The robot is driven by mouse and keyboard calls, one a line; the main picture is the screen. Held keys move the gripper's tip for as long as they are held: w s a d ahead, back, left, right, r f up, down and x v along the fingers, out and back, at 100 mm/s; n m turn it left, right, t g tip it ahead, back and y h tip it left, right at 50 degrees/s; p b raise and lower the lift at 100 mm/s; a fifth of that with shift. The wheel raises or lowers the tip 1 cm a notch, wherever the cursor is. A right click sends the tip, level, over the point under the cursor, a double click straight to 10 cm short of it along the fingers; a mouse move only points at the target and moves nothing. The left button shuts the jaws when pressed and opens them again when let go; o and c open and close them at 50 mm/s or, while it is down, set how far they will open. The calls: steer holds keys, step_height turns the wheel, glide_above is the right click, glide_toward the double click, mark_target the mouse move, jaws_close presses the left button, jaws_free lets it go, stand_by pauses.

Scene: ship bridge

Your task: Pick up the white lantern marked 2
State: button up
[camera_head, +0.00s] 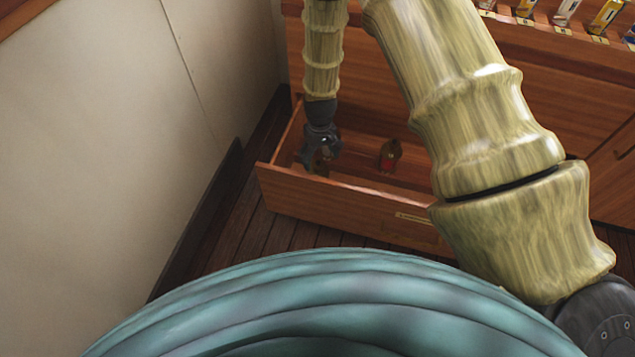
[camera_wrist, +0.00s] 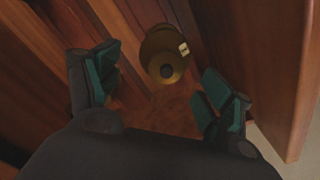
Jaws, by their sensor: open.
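A brass-coloured lantern (camera_wrist: 163,62) shows in the wrist view, seen from above, just past the space between my fingertips. It has a small pale label (camera_wrist: 184,48) whose mark is too small to read. My gripper (camera_wrist: 160,78) is open with nothing between its fingers. In the head view my gripper (camera_head: 320,158) points down into the left end of the open drawer (camera_head: 330,203), and a brownish thing (camera_head: 320,167) is partly hidden below it. Another lantern (camera_head: 390,156) with a red middle stands in the drawer to the right. I cannot tell which lantern is white.
The drawer's wooden walls stand close around my gripper. A pale wall (camera_head: 110,140) is to the left. The wooden cabinet (camera_head: 520,85) rises behind, with several small labelled items along its top at the right. Part of a brass thing shows behind my left finger in the wrist view.

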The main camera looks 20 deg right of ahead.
mark_target(319, 161)
step_height(319, 161, down, 4)
steer(key=shift+f+b, duration=0.1)
steer(key=shift+b, duration=0.3)
steer(key=shift+s+a+f+b, duration=0.15)
steer(key=shift+f+b, duration=0.3)
steer(key=shift+f, duration=0.85)
steer(key=shift+s+a+f+b, duration=0.15)
steer(key=shift+f+b, duration=0.3)
steer(key=shift+f, duration=0.85)
steer(key=shift+w, duration=0.1)
steer(key=c, duration=1.2)
steer(key=shift+r, duration=0.1)
steer(key=shift+r, duration=0.1)
